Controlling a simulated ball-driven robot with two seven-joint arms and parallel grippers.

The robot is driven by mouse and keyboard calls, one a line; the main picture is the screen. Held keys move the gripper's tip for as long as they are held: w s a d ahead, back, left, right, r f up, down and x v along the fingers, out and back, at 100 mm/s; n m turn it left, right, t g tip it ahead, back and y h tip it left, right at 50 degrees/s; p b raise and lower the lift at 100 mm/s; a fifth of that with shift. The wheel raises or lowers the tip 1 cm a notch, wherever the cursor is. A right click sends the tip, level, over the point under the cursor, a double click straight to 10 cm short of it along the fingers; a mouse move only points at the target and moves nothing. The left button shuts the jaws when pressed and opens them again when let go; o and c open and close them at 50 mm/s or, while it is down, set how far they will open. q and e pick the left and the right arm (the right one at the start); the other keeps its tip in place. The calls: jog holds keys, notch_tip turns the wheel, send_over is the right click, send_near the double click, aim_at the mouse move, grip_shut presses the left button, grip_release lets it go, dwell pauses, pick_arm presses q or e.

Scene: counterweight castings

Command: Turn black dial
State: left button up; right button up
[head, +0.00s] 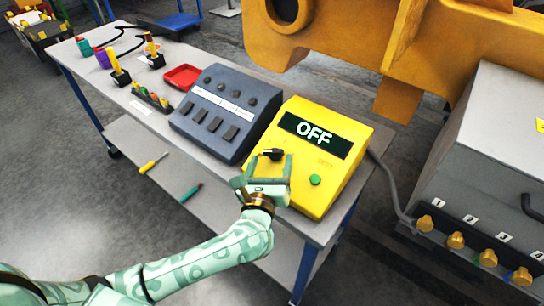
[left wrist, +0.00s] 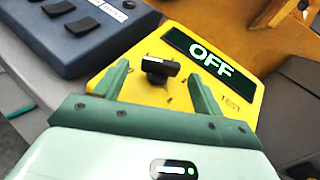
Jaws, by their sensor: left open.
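The black dial (head: 272,154) sits on the sloped face of a yellow box (head: 332,166) on the workbench. A dark display (head: 315,134) on the box reads OFF. My left gripper (head: 270,163) is open in front of the dial. In the left wrist view the dial (left wrist: 158,69) lies between and beyond the two fingertips of my left gripper (left wrist: 163,80), with gaps on both sides. I cannot tell how near the fingertips are to the box face. My right gripper is not in view.
A green button (head: 315,180) is on the box, right of my gripper. A grey-blue switch panel (head: 222,112) stands left of the box. Joysticks, a red tray (head: 183,77) and cups lie farther left. A large yellow casting (head: 400,45) hangs behind. Screwdrivers lie on the lower shelf.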

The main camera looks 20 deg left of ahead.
pick_arm(q)
jog(key=shift+w+a, duration=0.1)
jog(key=shift+w, duration=1.1)
jog(key=c, duration=1)
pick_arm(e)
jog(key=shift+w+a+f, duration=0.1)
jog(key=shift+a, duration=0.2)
pick_arm(q)
jog(key=shift+h, duration=0.3)
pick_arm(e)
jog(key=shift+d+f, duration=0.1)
